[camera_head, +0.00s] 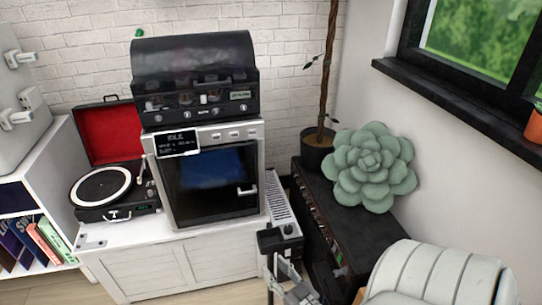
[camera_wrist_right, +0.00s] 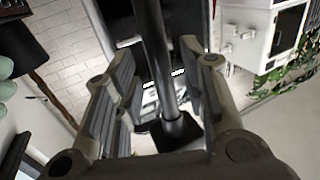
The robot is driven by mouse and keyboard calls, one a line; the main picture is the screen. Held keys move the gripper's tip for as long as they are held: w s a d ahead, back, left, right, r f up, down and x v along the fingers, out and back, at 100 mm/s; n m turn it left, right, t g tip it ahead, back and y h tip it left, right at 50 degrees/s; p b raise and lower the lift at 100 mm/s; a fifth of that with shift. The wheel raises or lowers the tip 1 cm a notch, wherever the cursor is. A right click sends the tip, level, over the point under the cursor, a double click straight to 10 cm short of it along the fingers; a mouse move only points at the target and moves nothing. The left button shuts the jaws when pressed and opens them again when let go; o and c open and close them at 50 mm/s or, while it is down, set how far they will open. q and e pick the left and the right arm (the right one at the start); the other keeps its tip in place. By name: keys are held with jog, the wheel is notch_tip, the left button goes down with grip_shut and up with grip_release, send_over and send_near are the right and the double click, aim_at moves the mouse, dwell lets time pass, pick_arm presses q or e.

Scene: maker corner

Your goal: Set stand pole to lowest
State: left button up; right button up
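A dark, slim stand pole (camera_wrist_right: 160,65) runs lengthwise through the middle of the right wrist view. It meets a wider collar and a dark block (camera_wrist_right: 178,134) at its lower end. My right gripper (camera_wrist_right: 163,80) is open, with one grey padded finger on each side of the pole and visible gaps between pads and pole. In the head view my right gripper (camera_head: 290,277) is at the bottom, right of the white cabinet, and a black block (camera_head: 270,241) shows just above it. The pole is hard to make out there. My left gripper is not in view.
A white cabinet (camera_head: 150,273) carries an oven-like machine (camera_head: 212,183) and a record player (camera_head: 104,191) with a red lid. A dark low unit (camera_head: 345,237) with a large succulent (camera_head: 370,165) stands right of my gripper. A pale chair (camera_head: 435,275) is at the lower right.

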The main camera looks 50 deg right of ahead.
jog(key=s+a, duration=0.1)
jog(key=s, duration=0.8)
jog(key=shift+a, duration=0.25)
jog(key=shift+s, duration=0.1)
